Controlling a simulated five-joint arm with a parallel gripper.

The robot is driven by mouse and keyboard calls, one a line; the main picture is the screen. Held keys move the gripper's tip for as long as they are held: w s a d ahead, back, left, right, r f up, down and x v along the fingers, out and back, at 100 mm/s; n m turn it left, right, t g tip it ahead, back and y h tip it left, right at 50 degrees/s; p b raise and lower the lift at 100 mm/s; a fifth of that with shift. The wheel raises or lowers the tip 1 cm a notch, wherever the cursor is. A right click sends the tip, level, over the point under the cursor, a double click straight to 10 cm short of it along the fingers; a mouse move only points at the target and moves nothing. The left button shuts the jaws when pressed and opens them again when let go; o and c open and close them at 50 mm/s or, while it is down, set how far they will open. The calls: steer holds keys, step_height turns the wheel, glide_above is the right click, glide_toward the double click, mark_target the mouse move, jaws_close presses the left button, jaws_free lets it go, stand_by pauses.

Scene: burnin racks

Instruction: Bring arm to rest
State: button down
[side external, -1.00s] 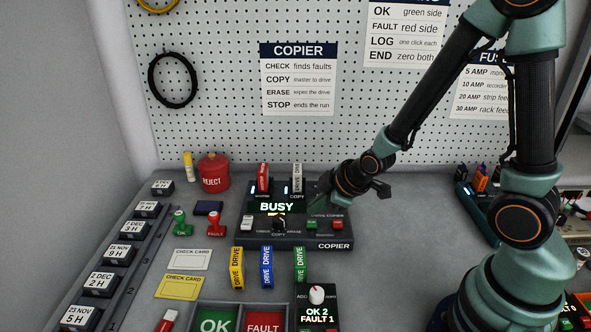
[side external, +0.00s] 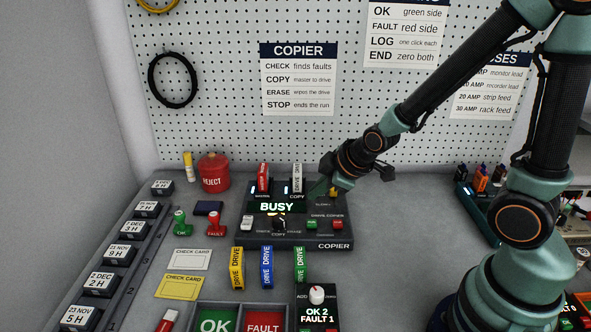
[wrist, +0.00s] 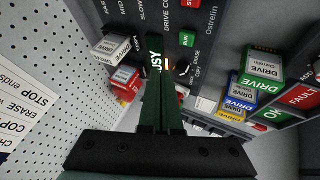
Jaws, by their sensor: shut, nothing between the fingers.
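My gripper (side external: 314,192) is shut and empty above the copier (side external: 291,243), its fingers pointing down and left over the copier's back right part. In the wrist view the closed green fingers (wrist: 155,62) cover part of the copier's display. The display (side external: 277,207) reads BUSY. A red master drive (side external: 263,178) and a white drive (side external: 297,178) stand upright in slots at the copier's back. I cannot tell whether the fingertips touch the copier.
Yellow, blue (side external: 267,267) and green drives stand in front of the copier. A counter (side external: 317,315) reads OK 2, FAULT 1. The red REJECT pot (side external: 214,173) is at the back left. The bench right of the copier (side external: 405,235) is clear.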

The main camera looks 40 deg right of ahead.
steer(key=s+r+m+g, duration=0.1)
steer(key=s+r+m, duration=0.7)
steer(key=r, duration=0.5)
steer(key=shift+s+d+r+g, duration=0.2)
steer(key=shift+s+g, duration=0.2)
steer(key=shift+s, duration=0.75)
stand_by(3.7)
